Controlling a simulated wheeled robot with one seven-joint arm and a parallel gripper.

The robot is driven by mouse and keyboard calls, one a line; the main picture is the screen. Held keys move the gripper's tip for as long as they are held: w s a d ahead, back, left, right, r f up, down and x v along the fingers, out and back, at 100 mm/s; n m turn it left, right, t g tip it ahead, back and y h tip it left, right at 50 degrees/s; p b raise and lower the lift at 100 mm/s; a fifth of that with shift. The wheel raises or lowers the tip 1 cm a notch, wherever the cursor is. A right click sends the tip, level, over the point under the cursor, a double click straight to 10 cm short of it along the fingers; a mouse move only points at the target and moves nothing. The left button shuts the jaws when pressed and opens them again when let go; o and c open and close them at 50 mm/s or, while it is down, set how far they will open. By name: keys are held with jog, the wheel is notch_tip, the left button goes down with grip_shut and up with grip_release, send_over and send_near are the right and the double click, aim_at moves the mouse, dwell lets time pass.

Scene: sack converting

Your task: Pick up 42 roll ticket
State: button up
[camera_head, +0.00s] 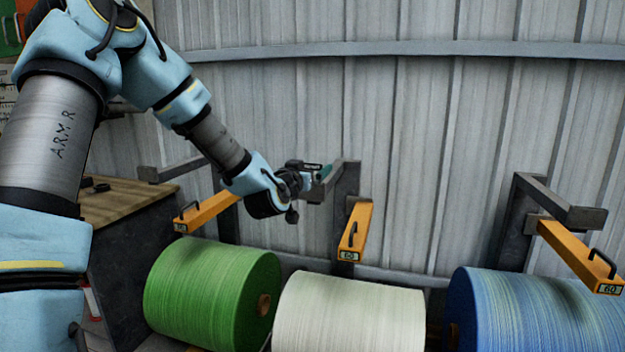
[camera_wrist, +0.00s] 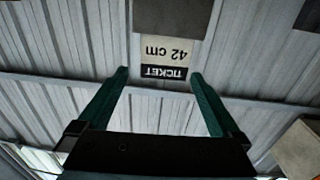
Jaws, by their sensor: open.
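The 42 roll ticket (camera_wrist: 165,58) is a pale card with a black band. In the wrist view it reads "42 cm" and "TICKET" upside down, against a dark grey block. My gripper (camera_wrist: 160,74) is open, with its two green fingers apart and the ticket's banded edge in the gap between the tips. No finger visibly touches the ticket, and I cannot tell how far it lies beyond the tips. In the head view my gripper (camera_head: 324,174) is by a grey wall bracket (camera_head: 347,182). I cannot make out the ticket there.
Green (camera_head: 211,294), white (camera_head: 350,312) and blue (camera_head: 540,312) rolls stand in a row below. Orange arms (camera_head: 356,230) with number labels jut out above them. A second grey bracket (camera_head: 560,205) is at right. A ribbed metal wall (camera_head: 420,120) closes the back.

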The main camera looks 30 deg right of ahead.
aim_at(312, 167)
jog(key=shift+f+p+x, duration=0.15)
jog(key=shift+p+x, duration=0.5)
jog(key=shift+x, duration=0.8)
jog(key=shift+f+p+x, duration=0.15)
jog(key=shift+p+x, duration=0.5)
jog(key=shift+x, duration=0.8)
jog(key=shift+w+a, duration=0.2)
jog(key=c, duration=1.2)
jog(key=shift+r, duration=0.1)
jog(key=shift+c, duration=0.2)
